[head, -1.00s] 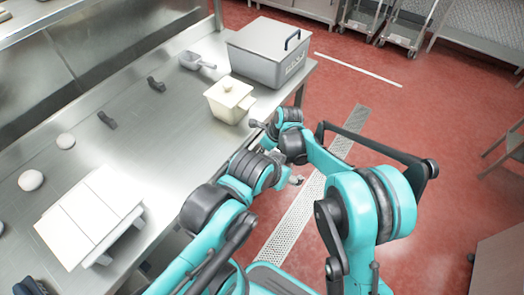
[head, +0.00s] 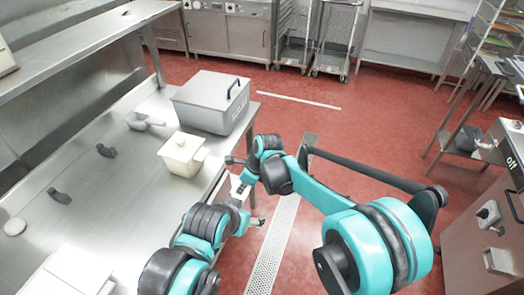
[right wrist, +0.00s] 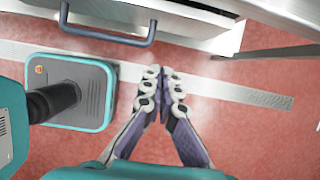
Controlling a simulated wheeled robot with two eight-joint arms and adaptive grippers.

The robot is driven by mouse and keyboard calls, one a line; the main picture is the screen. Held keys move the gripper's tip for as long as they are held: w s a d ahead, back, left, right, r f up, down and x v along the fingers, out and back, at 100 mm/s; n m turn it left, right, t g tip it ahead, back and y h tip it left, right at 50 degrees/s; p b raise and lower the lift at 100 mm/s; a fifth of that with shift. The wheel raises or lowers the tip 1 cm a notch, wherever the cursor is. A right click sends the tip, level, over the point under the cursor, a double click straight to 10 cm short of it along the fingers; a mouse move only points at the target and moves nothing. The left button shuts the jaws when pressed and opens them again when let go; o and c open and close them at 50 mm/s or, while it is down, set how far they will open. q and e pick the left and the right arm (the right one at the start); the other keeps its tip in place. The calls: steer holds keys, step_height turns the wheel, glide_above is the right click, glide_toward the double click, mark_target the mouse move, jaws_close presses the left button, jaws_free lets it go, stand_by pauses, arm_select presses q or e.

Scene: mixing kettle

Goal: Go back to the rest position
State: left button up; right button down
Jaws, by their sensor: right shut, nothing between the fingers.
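My right gripper (head: 258,222) is small in the head view, low in front of the counter's edge near the floor drain. In the right wrist view its two fingers (right wrist: 163,75) are together over the red floor, with nothing between them. My right arm comes in from the lower right, bent at the elbow. My left arm shows at the lower left beside the counter, folded. I cannot make out its gripper.
The steel counter (head: 110,200) runs along the left. A control cabinet (head: 490,230) stands at right. The middle floor is clear.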

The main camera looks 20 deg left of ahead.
steer(key=s+d+r+n+t, duration=0.1)
steer(key=d+r+n, duration=0.25)
steer(key=d, duration=0.35)
steer(key=d+r+n+t+h, duration=0.15)
steer(key=d+r, duration=0.25)
steer(key=d, duration=0.4)
steer(key=s+d+r+n+t+y, duration=0.1)
steer(key=d+r+n, duration=0.2)
steer(key=d, duration=0.4)
steer(key=s+d+n+t+h, duration=0.1)
steer(key=s+d+n, duration=0.4)
steer(key=d, duration=0.5)
steer(key=s+d+n+t+h, duration=0.2)
steer(key=s+d+n, duration=0.3)
steer(key=d, duration=0.5)
steer(key=shift+s+d+f+h, duration=0.3)
steer(key=shift+s+h, duration=0.15)
steer(key=shift+s, duration=0.75)
